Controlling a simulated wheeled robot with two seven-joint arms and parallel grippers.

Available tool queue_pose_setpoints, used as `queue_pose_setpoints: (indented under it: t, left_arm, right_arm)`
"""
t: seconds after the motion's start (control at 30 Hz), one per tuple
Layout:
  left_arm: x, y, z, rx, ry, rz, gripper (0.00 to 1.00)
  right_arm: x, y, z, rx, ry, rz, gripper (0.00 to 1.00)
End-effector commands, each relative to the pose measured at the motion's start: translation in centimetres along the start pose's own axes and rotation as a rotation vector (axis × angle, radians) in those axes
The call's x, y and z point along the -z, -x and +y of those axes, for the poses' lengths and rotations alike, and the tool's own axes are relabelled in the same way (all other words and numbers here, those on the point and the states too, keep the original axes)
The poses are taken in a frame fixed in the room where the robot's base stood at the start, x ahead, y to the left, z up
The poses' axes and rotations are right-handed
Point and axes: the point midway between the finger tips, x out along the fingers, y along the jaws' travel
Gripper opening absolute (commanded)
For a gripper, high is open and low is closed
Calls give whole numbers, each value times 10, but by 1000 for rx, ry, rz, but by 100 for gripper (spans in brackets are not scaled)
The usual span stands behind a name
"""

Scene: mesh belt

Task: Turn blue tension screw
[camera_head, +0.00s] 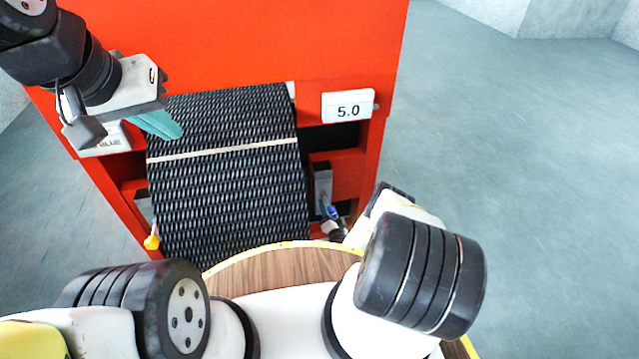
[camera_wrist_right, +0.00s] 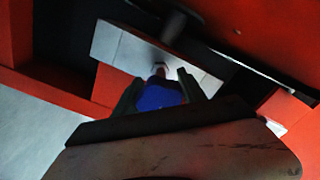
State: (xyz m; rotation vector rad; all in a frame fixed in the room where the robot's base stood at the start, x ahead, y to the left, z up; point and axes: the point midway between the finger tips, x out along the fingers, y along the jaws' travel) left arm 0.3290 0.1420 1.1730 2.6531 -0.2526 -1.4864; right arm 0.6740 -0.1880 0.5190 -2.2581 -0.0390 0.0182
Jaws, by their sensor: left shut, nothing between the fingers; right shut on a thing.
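The blue tension screw (camera_head: 333,212) is on the right side of the mesh belt (camera_head: 225,195), low in the red frame. In the right wrist view the blue screw head (camera_wrist_right: 160,96) sits between the two fingers of my right gripper (camera_wrist_right: 158,92), which is shut on it. The screw's shaft runs toward a grey metal block (camera_wrist_right: 130,48). In the head view my right arm partly hides this gripper. My left gripper (camera_head: 158,124) has teal fingers, is shut and empty, and is over the belt's upper left edge.
A yellow screw (camera_head: 152,242) is at the belt's lower left. A white sign reading 5.0 (camera_head: 348,106) is on the red frame (camera_head: 240,45) at right. Another white sign (camera_head: 104,142) is partly hidden by my left gripper. Open floor (camera_head: 510,170) lies to the right.

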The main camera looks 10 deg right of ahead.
Motion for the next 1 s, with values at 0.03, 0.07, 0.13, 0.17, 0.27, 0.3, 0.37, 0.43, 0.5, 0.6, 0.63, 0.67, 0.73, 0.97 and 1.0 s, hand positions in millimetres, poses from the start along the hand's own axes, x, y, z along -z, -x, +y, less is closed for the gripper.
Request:
queue_pose_setpoints:
  t: [0.03, 0.07, 0.13, 0.17, 0.27, 0.3, 0.37, 0.43, 0.5, 0.6, 0.63, 0.67, 0.73, 0.97, 1.0]
  left_arm:
    - [0, 0, 0, 0, 0, 0, 0]
    - [0, 0, 0, 0, 0, 0, 0]
    - [0, 0, 0, 0, 0, 0, 0]
    - [0, 0, 0, 0, 0, 0, 0]
    - [0, 0, 0, 0, 0, 0, 0]
    - [0, 0, 0, 0, 0, 0, 0]
    - [0, 0, 0, 0, 0, 0, 0]
    - [0, 0, 0, 0, 0, 0, 0]
    - [0, 0, 0, 0, 0, 0, 0]
    - [0, 0, 0, 0, 0, 0, 0]
    - [0, 0, 0, 0, 0, 0, 0]
    - [0, 0, 0, 0, 0, 0, 0]
    - [0, 0, 0, 0, 0, 0, 0]
    - [0, 0, 0, 0, 0, 0, 0]
    - [0, 0, 0, 0, 0, 0, 0]
  right_arm:
    - [0, 1, 0, -1, -32, 0, 8]
    - [0, 1, 0, -1, -51, 0, 8]
    - [0, 1, 0, -1, -93, 0, 8]
    - [0, 1, 0, -1, -110, 0, 8]
    - [0, 1, 0, -1, -155, 0, 8]
    - [0, 1, 0, -1, -170, 0, 8]
    - [0, 1, 0, -1, -189, 0, 8]
    - [0, 1, 0, -1, -205, 0, 8]
    - [0, 1, 0, -1, -217, 0, 8]
    - [0, 1, 0, -1, -227, 0, 8]
    - [0, 1, 0, -1, -229, 0, 8]
    - [0, 1, 0, -1, -230, 0, 8]
    - [0, 1, 0, -2, -231, 0, 8]
    - [0, 1, 1, -2, -230, 0, 8]
    - [0, 1, 1, -2, -230, 0, 52]
